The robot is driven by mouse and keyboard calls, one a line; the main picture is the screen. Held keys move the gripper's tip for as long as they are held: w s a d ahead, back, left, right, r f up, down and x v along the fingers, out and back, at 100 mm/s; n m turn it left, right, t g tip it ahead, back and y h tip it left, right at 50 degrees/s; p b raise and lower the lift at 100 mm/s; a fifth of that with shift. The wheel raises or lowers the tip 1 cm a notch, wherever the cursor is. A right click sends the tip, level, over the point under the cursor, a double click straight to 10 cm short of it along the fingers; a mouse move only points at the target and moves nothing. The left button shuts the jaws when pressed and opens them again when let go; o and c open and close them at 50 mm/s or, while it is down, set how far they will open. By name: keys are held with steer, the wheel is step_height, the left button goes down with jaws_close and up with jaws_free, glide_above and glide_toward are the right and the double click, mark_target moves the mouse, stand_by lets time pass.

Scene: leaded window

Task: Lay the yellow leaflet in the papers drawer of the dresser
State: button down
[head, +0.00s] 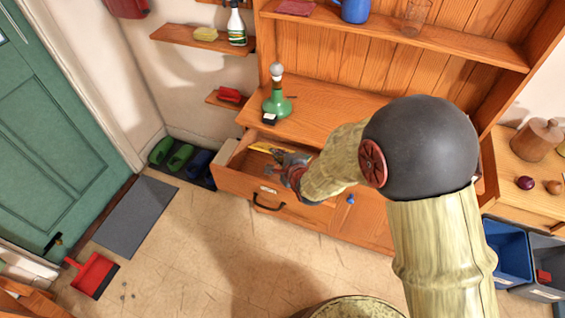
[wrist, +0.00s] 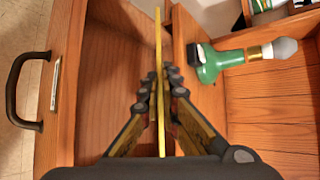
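The yellow leaflet (wrist: 159,75) stands edge-on between the fingers of my gripper (wrist: 162,85) in the wrist view. The fingers are closed on both sides of it. The dresser's drawer (wrist: 112,60) is pulled open, and the leaflet is over or inside it; its exact height above the drawer floor cannot be told. In the head view, a bit of the leaflet (head: 262,147) shows beside my gripper (head: 280,157) at the open drawer (head: 232,182). A small label and a dark handle (head: 268,204) are on the drawer front.
A green lamp (head: 277,100) with a small dark-and-white item at its base stands on the dresser top (head: 318,107) just behind the drawer. Shelves rise behind it. Green and blue shoes (head: 180,157) lie left of the dresser. The floor in front (head: 170,240) is mostly clear.

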steer(key=w+d+f+b, duration=0.1)
steer(key=w+f+b, duration=0.2)
steer(key=f, duration=0.6)
steer(key=shift+w+d+b, duration=0.35)
steer(key=shift+w, duration=0.55)
steer(key=shift+f+b, duration=0.35)
steer(key=shift+f, duration=0.15)
steer(key=shift+f, duration=0.1)
steer(key=c, duration=2.1)
jaws_free()
steer(key=shift+o, duration=0.3)
